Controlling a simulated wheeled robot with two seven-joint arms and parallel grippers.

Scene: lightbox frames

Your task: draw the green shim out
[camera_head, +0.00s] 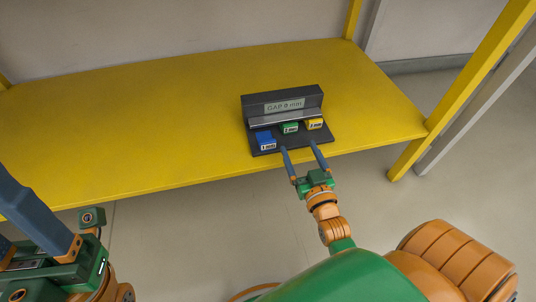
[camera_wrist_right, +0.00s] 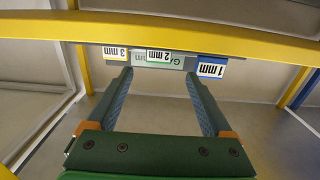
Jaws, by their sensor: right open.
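The green shim (camera_head: 290,128), tagged 2 mm in the right wrist view (camera_wrist_right: 160,56), sits between a blue shim (camera_head: 265,139) and a yellow shim (camera_head: 314,124) at the front of a dark block (camera_head: 283,102) labelled GAP 8 mm. My right gripper (camera_head: 297,145) is open and empty. Its fingers point at the shims from the table's front edge, and the green tag shows between the fingertips in the right wrist view (camera_wrist_right: 158,73). My left gripper (camera_head: 45,240) is at the lower left, far from the shims, with its fingertips cut off by the picture edge.
The block stands on a dark base near the front edge of a yellow table (camera_head: 150,130). In the right wrist view, the yellow shim (camera_wrist_right: 115,53) is tagged 3 mm and the blue shim (camera_wrist_right: 211,69) 1 mm. The tabletop left of the block is clear. A yellow post (camera_head: 470,80) rises at the right.

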